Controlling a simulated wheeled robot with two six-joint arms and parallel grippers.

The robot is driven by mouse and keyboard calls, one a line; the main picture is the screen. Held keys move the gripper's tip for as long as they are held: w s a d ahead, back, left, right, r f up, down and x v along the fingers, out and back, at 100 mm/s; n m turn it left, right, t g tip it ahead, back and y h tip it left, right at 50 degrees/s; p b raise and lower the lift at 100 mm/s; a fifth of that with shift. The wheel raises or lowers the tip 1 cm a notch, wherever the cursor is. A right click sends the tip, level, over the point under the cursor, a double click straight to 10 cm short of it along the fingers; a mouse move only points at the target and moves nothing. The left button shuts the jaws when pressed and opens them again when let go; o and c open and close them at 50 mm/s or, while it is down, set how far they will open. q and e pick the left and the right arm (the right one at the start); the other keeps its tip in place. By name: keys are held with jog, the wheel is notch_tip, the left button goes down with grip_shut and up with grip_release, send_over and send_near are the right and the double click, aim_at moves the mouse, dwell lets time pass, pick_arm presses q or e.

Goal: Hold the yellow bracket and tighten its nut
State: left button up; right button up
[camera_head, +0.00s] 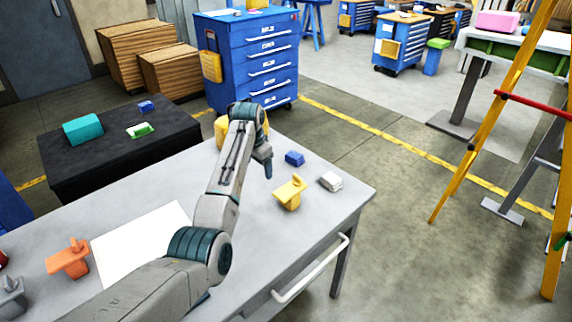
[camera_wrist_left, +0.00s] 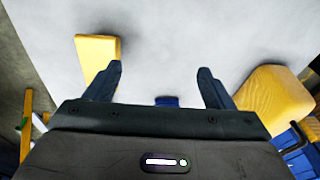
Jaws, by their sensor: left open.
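The yellow bracket (camera_head: 289,194) stands on the grey table near its right end, with a small raised part on top. I cannot make out a separate nut. My left gripper (camera_head: 265,172) hangs over the table just left of the bracket, apart from it. In the left wrist view my left gripper (camera_wrist_left: 160,78) is open, with nothing held between its fingers. A yellow piece, seemingly the bracket (camera_wrist_left: 95,52), shows beyond the left finger, partly hidden by it. My right gripper is in neither view.
A blue block (camera_head: 294,158) and a white block (camera_head: 331,181) lie near the bracket. A larger yellow block (camera_head: 221,128) is partly behind my left arm. An orange bracket (camera_head: 67,261), a grey bracket (camera_head: 11,296) and a white sheet (camera_head: 130,238) are at the left.

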pick_arm(q)
jog(key=g, duration=0.1)
send_near(290, 189)
jog(key=shift+m+h, duration=0.4)
jog(key=f, duration=0.3)
jog(key=w+f, duration=0.1)
jog(key=f, duration=0.7)
jog(key=shift+w+d, duration=0.2)
jog(key=shift+w, duration=0.15)
jog(key=shift+c, duration=0.3)
